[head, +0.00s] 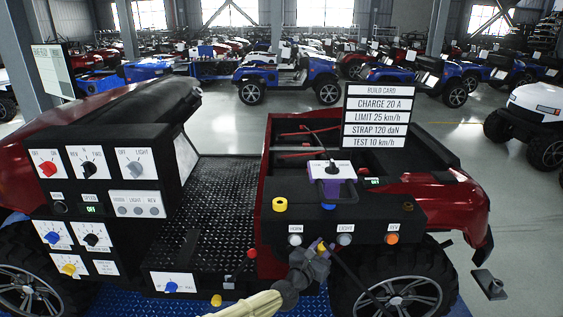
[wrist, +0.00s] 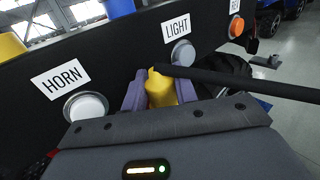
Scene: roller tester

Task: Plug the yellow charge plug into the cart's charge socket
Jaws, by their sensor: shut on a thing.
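My gripper (head: 318,252) is in front of the cart's dark side panel, below the HORN and LIGHT labels. In the wrist view its two purple fingers are shut on the yellow charge plug (wrist: 161,90), with the plug between them. A black cable (wrist: 235,82) runs from the plug to the right. The plug's front end is partly hidden, and I cannot tell whether it touches the panel. A yellow round fitting (head: 280,204) stands on the panel's upper edge at the left; it also shows in the wrist view (wrist: 10,46). No fitting is readably marked as the charge socket.
A white horn button (head: 295,240), a grey light button (head: 345,239) and an orange button (head: 391,239) line the panel. A build card (head: 378,118) stands behind. The cart's wheel (head: 395,297) is below right.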

